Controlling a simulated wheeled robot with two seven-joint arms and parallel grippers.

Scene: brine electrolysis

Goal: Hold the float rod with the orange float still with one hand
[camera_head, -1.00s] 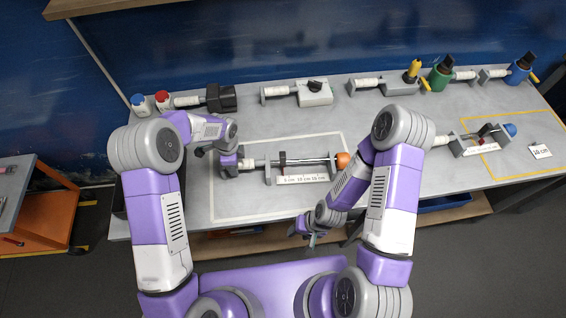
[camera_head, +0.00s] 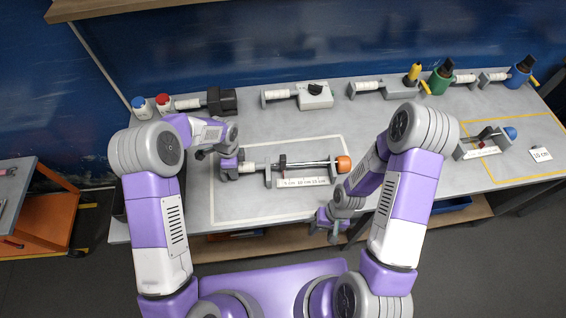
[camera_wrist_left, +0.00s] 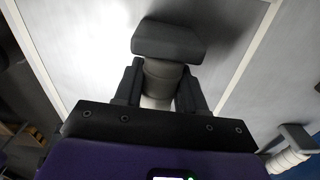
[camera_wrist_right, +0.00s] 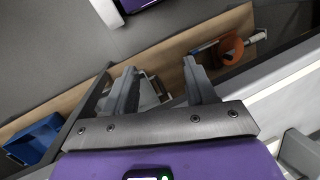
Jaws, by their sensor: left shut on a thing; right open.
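The float rod (camera_head: 311,163) lies level in its stand inside the white outline on the grey bench, with the orange float (camera_head: 344,164) at its right end. A scale card (camera_head: 303,182) with cm marks is in front of it. My left gripper (camera_head: 233,166) is at the rod's left end. In the left wrist view its fingers (camera_wrist_left: 160,90) are shut around a pale grey cylindrical handle (camera_wrist_left: 158,76) with a dark end block (camera_wrist_left: 168,40). My right gripper (camera_head: 334,234) is open and empty at the bench's front edge. Its spread fingers also show in the right wrist view (camera_wrist_right: 162,80).
A similar rod with a blue float (camera_head: 510,133) stands in the yellow outline at right, beside a 10 cm card (camera_head: 540,154). Several handled devices line the back, including a grey box (camera_head: 316,94) and a green holder (camera_head: 440,79). A wooden shelf (camera_wrist_right: 150,65) runs under the bench.

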